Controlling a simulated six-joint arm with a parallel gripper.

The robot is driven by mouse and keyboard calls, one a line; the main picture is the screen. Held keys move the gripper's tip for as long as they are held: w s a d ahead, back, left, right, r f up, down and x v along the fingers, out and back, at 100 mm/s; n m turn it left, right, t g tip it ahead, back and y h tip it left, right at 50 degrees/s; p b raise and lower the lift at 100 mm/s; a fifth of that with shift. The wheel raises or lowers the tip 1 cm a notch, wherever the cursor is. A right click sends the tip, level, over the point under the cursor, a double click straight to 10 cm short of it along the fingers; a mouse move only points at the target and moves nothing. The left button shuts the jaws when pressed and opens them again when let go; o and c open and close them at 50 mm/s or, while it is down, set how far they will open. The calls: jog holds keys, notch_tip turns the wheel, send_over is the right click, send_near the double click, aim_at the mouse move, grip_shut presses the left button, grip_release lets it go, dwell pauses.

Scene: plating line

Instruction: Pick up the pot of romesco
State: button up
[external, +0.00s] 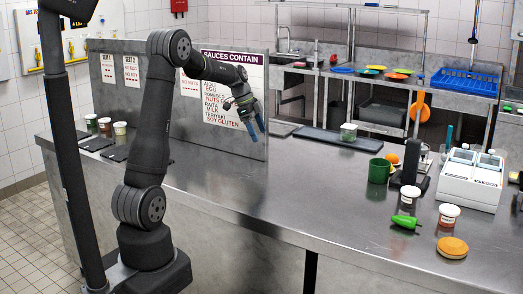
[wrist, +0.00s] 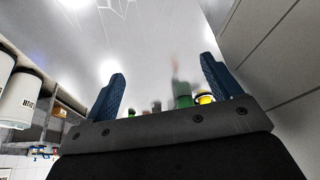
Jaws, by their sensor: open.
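Three more pots stand at the far left: a dark green one (external: 91,123), a reddish one (external: 105,126) and a pale one (external: 120,129). Their labels are too small to read, so I cannot tell which is romesco. My gripper (external: 254,122) is open and empty, raised above the counter in front of the sauce sign. In the wrist view its two blue fingers (wrist: 162,75) are spread, with blurred objects far beyond them.
A sign panel (external: 232,103) stands close behind my gripper. A green mug (external: 379,170), a green pepper (external: 404,221), an orange round (external: 452,247) and a white container unit (external: 470,180) occupy the right. The counter's middle (external: 290,185) is clear.

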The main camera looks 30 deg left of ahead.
jog(key=w+d+r+n, duration=0.1)
jog(key=w+d, duration=0.1)
jog(key=d, duration=1.3)
jog(key=w+d+n, duration=0.1)
jog(key=w+d, duration=0.2)
jog(key=d, duration=1.1)
jog(key=s+d+r+t, duration=0.1)
jog(key=s+d, duration=0.3)
jog(key=d, duration=0.7)
jog(key=s+d+r+n+h, duration=0.1)
jog(key=s+d, duration=0.4)
jog(key=d, duration=0.6)
jog(key=s+d+r+t, duration=0.15)
jog(key=s+d, duration=0.25)
jog(key=d, duration=0.7)
send_near(449, 209)
notch_tip(449, 209, down, 2)
jog(key=d, duration=0.1)
jog(key=shift+w+x, duration=0.2)
jog(key=shift+x, duration=1.55)
jog(key=shift+w+x, duration=0.25)
jog(key=shift+x, duration=1.5)
jog(key=shift+a+r, duration=0.1)
